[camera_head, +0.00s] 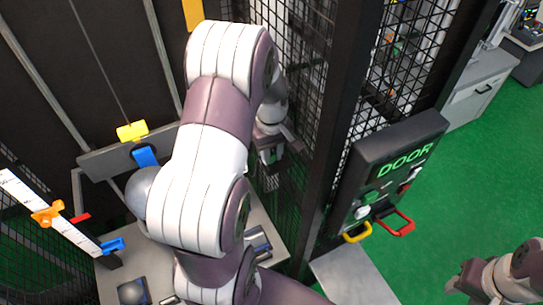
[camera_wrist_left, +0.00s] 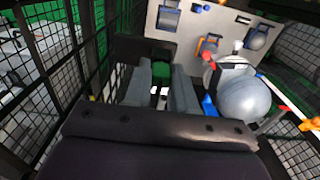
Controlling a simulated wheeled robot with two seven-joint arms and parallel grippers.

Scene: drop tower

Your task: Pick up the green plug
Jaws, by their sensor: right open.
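A small green piece, probably the green plug (camera_head: 371,197), sits on the dark panel marked DOOR (camera_head: 395,150) in the head view. A white round part is just below it. My left gripper (camera_head: 271,160) is left of the panel, behind the mesh post and well apart from the green piece. My right gripper (camera_head: 458,285) is at the lower right, open, below and right of the panel. I cannot make out the green piece in the left wrist view.
A yellow handle (camera_head: 357,233) and a red handle (camera_head: 396,224) stick out under the panel. Black mesh walls (camera_head: 300,45) and a post (camera_head: 345,110) surround the left arm. A grey ball (camera_wrist_left: 243,98), a white scale (camera_head: 50,212) and a yellow block (camera_head: 132,131) are inside.

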